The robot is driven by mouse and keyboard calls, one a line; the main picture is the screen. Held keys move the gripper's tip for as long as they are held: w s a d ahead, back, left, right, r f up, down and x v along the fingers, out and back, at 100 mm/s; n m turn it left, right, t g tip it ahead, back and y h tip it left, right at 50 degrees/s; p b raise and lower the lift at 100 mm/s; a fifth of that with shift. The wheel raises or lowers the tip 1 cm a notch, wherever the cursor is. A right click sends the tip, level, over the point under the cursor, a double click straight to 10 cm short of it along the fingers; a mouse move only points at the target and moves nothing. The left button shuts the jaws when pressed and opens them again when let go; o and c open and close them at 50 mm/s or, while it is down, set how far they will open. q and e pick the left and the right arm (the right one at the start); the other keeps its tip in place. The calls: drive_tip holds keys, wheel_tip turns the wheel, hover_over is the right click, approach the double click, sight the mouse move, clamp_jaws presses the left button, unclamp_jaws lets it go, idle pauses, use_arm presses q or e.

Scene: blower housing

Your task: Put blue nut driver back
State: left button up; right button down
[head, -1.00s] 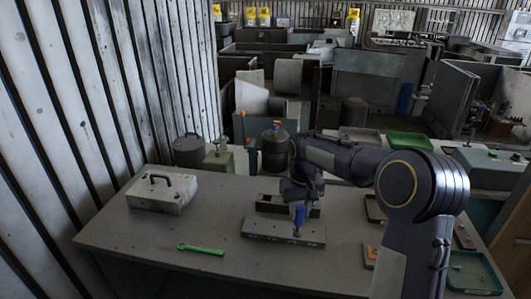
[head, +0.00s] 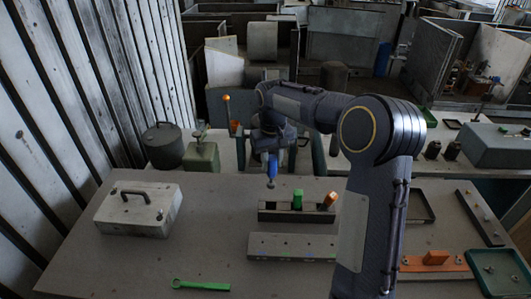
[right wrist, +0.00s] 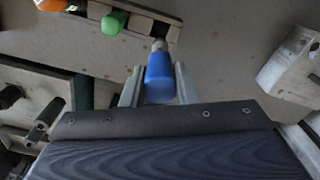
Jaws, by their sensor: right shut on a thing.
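The blue nut driver (head: 272,167) hangs upright with its tip down, above the left end of a dark rack (head: 284,216). My right gripper (head: 270,153) is shut on its blue handle. In the right wrist view the blue handle (right wrist: 160,78) sits between the two fingers of my right gripper (right wrist: 158,88). The rack holds a green-handled driver (head: 298,199) and a tilted orange-handled driver (head: 331,200); its left part looks empty. The rack also shows in the right wrist view (right wrist: 136,66). My left gripper is out of view.
A grey block with small coloured marks (head: 292,247) lies in front of the rack. A green wrench (head: 201,286) lies near the front, and a metal case with a handle (head: 138,211) stands at left. Orange parts (head: 436,258) and a green tray (head: 499,271) are at right.

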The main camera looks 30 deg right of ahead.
sight(271, 183)
wheel_tip(271, 183, down, 6)
drive_tip(key=b, duration=0.4)
drive_tip(key=shift+f, duration=0.15)
drive_tip(key=shift+f+b, duration=0.7)
drive_tip(key=shift+f, duration=0.15)
drive_tip(key=shift+f, duration=0.25)
drive_tip(key=shift+f+b, duration=0.55)
drive_tip(key=shift+f, duration=0.4)
